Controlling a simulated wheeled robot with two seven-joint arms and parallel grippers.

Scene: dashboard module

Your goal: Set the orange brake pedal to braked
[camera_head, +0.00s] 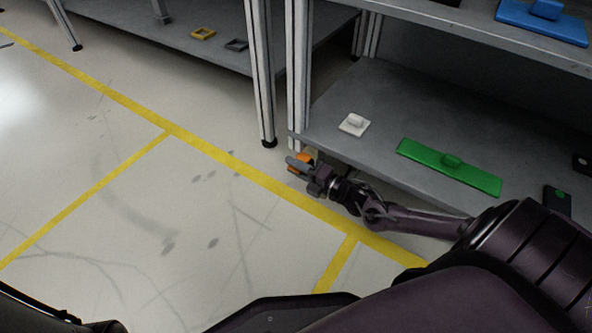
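The orange brake pedal (305,157) shows as a small orange patch low by the shelf's front left corner, just off the yellow floor line. My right gripper (299,167) is right at it, and its grey fingers cover much of the orange. Orange shows on both sides of a finger. I cannot tell whether the fingers touch the pedal or are shut on it. The pedal's tilt and its mount are hidden by the gripper and too small to read. My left gripper is not in view.
A grey shelf (385,95) beside my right arm holds a white switch (354,124) and a green panel (470,178). A blue panel (520,20) is on the shelf above. Metal posts (262,75) stand just behind the gripper. The floor (110,200) at left is clear.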

